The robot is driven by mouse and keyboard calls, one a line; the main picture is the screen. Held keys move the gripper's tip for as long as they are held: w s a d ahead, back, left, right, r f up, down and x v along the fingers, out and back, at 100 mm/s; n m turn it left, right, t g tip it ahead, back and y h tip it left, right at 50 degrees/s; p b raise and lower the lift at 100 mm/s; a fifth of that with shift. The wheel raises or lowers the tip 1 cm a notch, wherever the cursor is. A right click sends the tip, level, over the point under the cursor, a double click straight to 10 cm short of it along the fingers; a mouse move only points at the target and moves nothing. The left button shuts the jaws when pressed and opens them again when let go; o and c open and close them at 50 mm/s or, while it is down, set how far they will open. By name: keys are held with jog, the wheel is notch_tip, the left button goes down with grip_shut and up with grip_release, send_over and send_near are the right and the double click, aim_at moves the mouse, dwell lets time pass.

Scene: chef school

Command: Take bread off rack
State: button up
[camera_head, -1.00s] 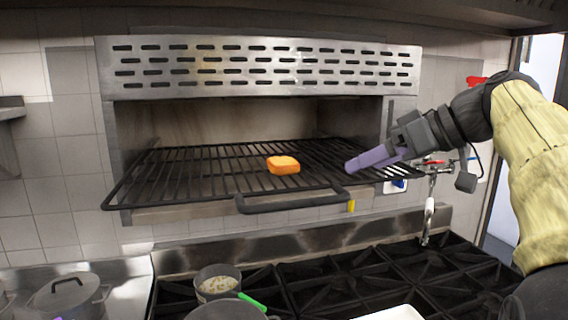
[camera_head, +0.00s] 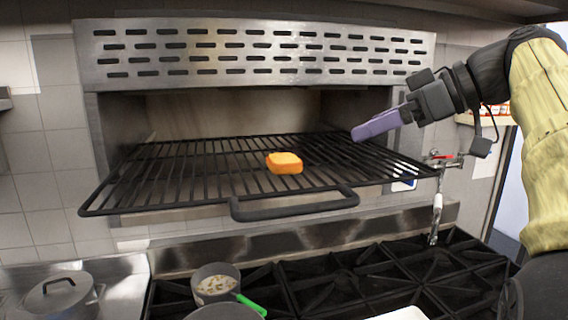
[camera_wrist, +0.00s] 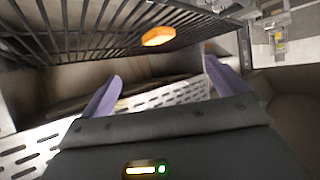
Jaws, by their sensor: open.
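The bread (camera_head: 284,163) is a small orange-brown slice lying on the black wire rack (camera_head: 190,190), near the rack's middle. The rack juts out of the open oven and has a dark handle along its front. My gripper (camera_head: 358,134) has purple fingers and hangs above the rack's right part, to the right of the bread and apart from it. In the wrist view, the open, empty fingers (camera_wrist: 160,85) are spread apart, and the bread (camera_wrist: 158,36) shows beyond them on the rack bars (camera_wrist: 85,38).
A slotted metal hood panel (camera_head: 260,52) hangs above the rack opening. Below are a black stove grate (camera_head: 350,275), a small pot with food (camera_head: 215,285) and a lidded pot (camera_head: 62,297). A tap (camera_head: 437,205) stands at right. The rack around the bread is bare.

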jog(key=p, duration=0.1)
send_near(291, 159)
jog(key=x, duration=0.4)
jog(key=shift+a, duration=0.15)
jog(key=p+x, duration=0.3)
jog(key=x, duration=0.2)
jog(key=shift+w+f, duration=0.1)
jog(key=shift+w, duration=0.05)
jog(key=shift+c, duration=0.2)
jog(key=c, duration=1)
